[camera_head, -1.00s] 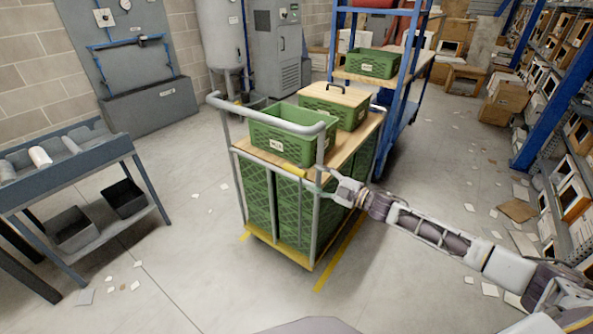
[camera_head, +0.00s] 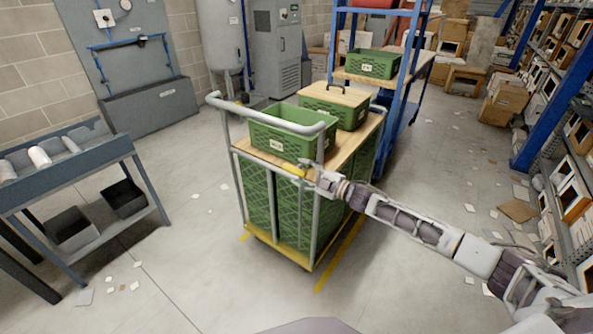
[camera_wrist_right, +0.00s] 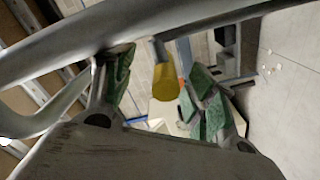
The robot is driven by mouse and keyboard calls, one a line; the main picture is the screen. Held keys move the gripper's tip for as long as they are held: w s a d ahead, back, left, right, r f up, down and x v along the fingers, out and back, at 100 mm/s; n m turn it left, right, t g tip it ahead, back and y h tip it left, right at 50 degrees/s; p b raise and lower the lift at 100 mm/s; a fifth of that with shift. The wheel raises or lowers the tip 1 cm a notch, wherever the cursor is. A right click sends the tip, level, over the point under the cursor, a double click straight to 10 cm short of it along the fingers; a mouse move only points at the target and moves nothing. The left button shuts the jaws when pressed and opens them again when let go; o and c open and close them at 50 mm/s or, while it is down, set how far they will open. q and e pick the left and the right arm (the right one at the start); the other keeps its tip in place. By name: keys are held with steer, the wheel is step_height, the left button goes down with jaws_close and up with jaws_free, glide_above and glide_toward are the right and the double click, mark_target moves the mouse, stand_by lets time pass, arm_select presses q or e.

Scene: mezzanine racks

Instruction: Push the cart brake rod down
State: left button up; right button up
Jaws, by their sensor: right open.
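The cart (camera_head: 283,255) is a grey tube frame with a yellow base edge. Its brake rod (camera_head: 294,170) is a short bar with a yellow grip at the near end of the cart, below the handle. My right gripper (camera_head: 309,176) is open beside the rod's right end. In the right wrist view the rod's yellow end (camera_wrist_right: 165,84) shows between the two green-padded fingers, with no clear contact visible. My left gripper is not in view.
The cart's curved handle (camera_head: 262,118) passes close above my right gripper. Green crates (camera_head: 284,146) stand on the cart top. A blue rack cart (camera_head: 397,110) is behind it. A grey workbench (camera_head: 70,172) is at left.

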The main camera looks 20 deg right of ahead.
mark_target(297, 170)
steer(key=shift+x, duration=1.55)
steer(key=shift+s, duration=0.1)
jaws_close()
